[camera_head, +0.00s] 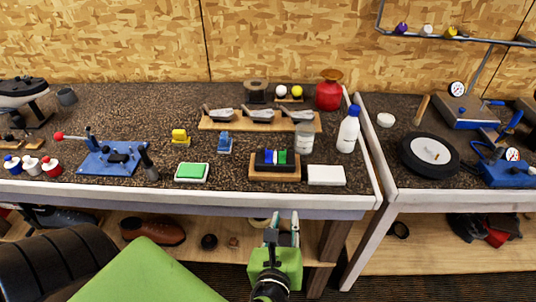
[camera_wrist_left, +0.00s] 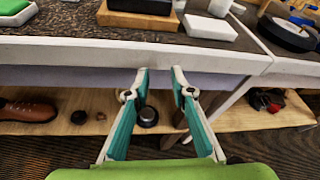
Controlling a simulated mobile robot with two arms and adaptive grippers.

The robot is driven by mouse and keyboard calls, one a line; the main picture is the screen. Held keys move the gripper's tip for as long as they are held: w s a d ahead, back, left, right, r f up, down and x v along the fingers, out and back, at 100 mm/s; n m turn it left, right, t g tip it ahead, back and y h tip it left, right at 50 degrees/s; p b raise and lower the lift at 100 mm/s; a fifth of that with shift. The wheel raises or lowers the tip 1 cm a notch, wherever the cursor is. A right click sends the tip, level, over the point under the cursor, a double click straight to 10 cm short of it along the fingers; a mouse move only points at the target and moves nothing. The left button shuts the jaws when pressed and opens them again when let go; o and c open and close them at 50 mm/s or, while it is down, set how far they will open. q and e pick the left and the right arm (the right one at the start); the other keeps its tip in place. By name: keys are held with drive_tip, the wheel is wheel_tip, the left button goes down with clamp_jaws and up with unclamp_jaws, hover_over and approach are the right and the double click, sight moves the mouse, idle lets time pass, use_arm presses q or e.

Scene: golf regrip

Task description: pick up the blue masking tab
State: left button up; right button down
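Two blue candidates for the masking tab show in the head view, and I cannot tell for sure which is the tab. One is a small blue piece (camera_head: 268,156) beside a green one (camera_head: 282,157) in a black holder on a wooden block. The other is a blue stand-like item (camera_head: 225,142) further left. My left gripper (camera_head: 282,225) is in front of and below the workbench's front edge, empty, with its fingers apart. The open fingers also show in the left wrist view (camera_wrist_left: 160,78). My right gripper is not in view.
The workbench's pale front edge (camera_wrist_left: 130,50) lies between my left gripper and the items. A green pad (camera_head: 192,172) lies left. A lower shelf (camera_wrist_left: 235,117) is under the bench.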

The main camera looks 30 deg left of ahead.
use_arm(q)
drive_tip(key=s+a+r+m+y, duration=0.1)
drive_tip(key=a+r, duration=0.1)
drive_tip(key=r, duration=0.3)
drive_tip(key=s+a+r+y, duration=0.1)
drive_tip(key=a+r+y, duration=0.1)
drive_tip(key=a+r, duration=0.15)
drive_tip(key=p, duration=0.2)
approach(266, 153)
drive_tip(key=shift+w+a+f+t, duration=0.15)
drive_tip(key=shift+w+a+f, duration=0.1)
drive_tip(key=shift+w+a, duration=0.3)
drive_tip(key=shift+w+a+f+t, duration=0.2)
drive_tip(key=shift+w+a, duration=0.2)
drive_tip(key=shift+w, duration=0.2)
drive_tip(key=p+x, duration=0.1)
drive_tip(key=x, duration=0.4)
drive_tip(key=shift+w+a+p, duration=0.1)
drive_tip(key=shift+w+p, duration=0.05)
drive_tip(key=shift+p, duration=0.15)
drive_tip(key=shift+w+f, duration=0.1)
clamp_jaws()
